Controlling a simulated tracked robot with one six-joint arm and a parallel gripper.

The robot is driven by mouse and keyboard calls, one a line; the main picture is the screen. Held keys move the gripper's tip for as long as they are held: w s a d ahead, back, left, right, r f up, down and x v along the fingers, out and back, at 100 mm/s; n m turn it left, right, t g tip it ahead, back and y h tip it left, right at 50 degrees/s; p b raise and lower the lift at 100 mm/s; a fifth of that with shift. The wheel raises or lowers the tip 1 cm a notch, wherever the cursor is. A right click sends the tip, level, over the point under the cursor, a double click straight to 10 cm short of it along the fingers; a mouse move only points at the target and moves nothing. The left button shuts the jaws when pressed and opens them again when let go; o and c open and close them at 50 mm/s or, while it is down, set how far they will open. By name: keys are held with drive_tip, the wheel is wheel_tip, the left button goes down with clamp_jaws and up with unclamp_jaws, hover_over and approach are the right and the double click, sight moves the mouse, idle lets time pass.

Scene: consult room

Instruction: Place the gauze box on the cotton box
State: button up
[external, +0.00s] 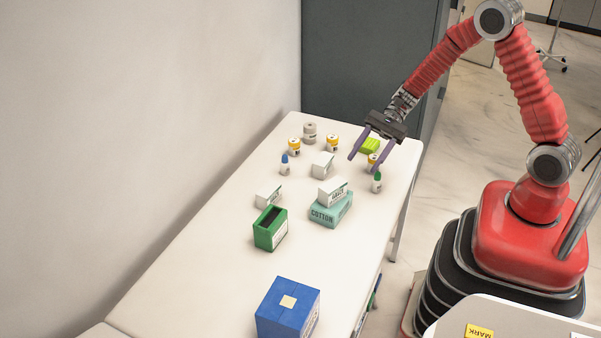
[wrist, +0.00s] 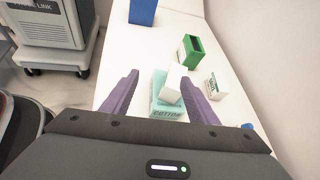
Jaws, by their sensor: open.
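The teal cotton box (external: 330,212), marked COTTON, lies on the white table. In the wrist view, the white box (wrist: 173,82) also sits on the teal cotton box (wrist: 166,112). My gripper (external: 364,165) is open and empty, above the table and behind the two boxes in the external view. In the wrist view, the boxes appear between its purple fingers (wrist: 165,76), apart from them.
Two other white boxes (external: 267,196) (external: 322,165) stand nearby. A green box (external: 270,229) and a blue box (external: 288,308) stand nearer the camera. Several small bottles and jars and a lime-green block (external: 369,146) crowd the far end.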

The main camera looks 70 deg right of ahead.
drive_tip(key=s+d+r+n+t+h, duration=0.1)
drive_tip(key=s+r+n+h, duration=0.5)
drive_tip(key=s+r+n, duration=0.3)
drive_tip(key=s+d+r+n+t+h, duration=0.1)
drive_tip(key=s+r+n+h, duration=0.4)
drive_tip(key=s+r+n, duration=0.5)
drive_tip(key=s+d+r, duration=0.1)
drive_tip(key=s, duration=0.4)
drive_tip(key=shift+d+h, duration=0.25)
drive_tip(key=shift+h, duration=0.15)
